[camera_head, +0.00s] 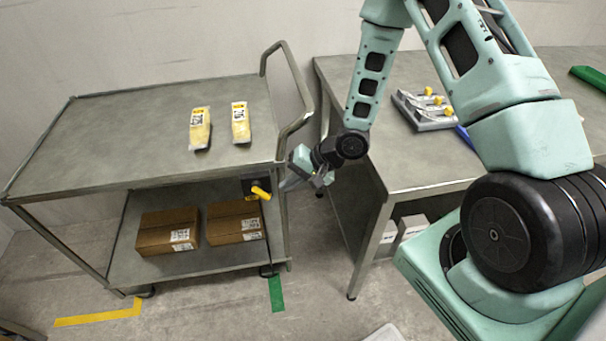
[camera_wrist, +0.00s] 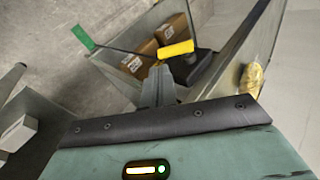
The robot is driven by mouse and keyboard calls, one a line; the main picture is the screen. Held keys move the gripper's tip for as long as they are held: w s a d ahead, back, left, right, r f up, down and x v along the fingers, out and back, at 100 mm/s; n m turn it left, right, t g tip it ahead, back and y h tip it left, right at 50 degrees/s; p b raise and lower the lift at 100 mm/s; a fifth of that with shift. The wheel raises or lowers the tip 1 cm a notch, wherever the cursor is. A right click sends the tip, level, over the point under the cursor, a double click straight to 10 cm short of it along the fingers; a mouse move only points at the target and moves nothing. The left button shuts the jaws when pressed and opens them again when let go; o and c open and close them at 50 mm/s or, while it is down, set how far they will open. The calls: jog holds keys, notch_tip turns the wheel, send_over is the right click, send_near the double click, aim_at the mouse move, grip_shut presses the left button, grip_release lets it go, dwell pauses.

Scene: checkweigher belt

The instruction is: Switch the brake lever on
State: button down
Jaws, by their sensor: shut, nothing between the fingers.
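The brake lever has a yellow handle (camera_head: 260,193) on a dark mount (camera_head: 250,184) at the cart's right front corner post, below the top deck. In the wrist view the yellow handle (camera_wrist: 178,49) lies just beyond my fingertips, with its dark mount (camera_wrist: 208,64) to the right. My gripper (camera_head: 284,186) is just right of the lever and points left toward it. Its fingers (camera_wrist: 159,72) are together and hold nothing. I cannot tell whether the fingertips touch the handle.
The metal cart (camera_head: 105,150) carries two yellow packs (camera_head: 200,130) on top and two cardboard boxes (camera_head: 168,232) below. Its rail (camera_head: 300,85) rises near my arm. A metal table (camera_head: 425,175) with a grey fixture (camera_head: 425,110) stands right. Green tape (camera_head: 277,293) marks the floor.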

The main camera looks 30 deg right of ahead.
aim_at(269, 197)
jog(key=shift+a+r+x, duration=0.15)
jog(key=shift+x, duration=0.95)
jog(key=shift+a+r+x, duration=0.15)
jog(key=shift+r+x, duration=0.05)
jog(key=shift+x, duration=0.95)
jog(key=shift+w, duration=0.15)
jog(key=shift+f+t+y, duration=0.3)
jog(key=shift+f+y, duration=0.1)
jog(key=shift+y, duration=0.4)
jog(key=f+t+y+b, duration=0.1)
jog(key=y, duration=0.1)
jog(key=shift+f+y, duration=0.25)
jog(key=shift+y, duration=0.05)
jog(key=shift+w+a+f+b, duration=0.2)
jog(key=shift+a+f+b, duration=0.35)
jog(key=shift+a+f, duration=0.05)
jog(key=shift+w+a+f+b, duration=0.2)
jog(key=shift+a+f+b, duration=0.3)
jog(key=shift+a+f, duration=0.1)
jog(key=shift+w+a+f, duration=0.1)
jog(key=shift+a, duration=0.1)
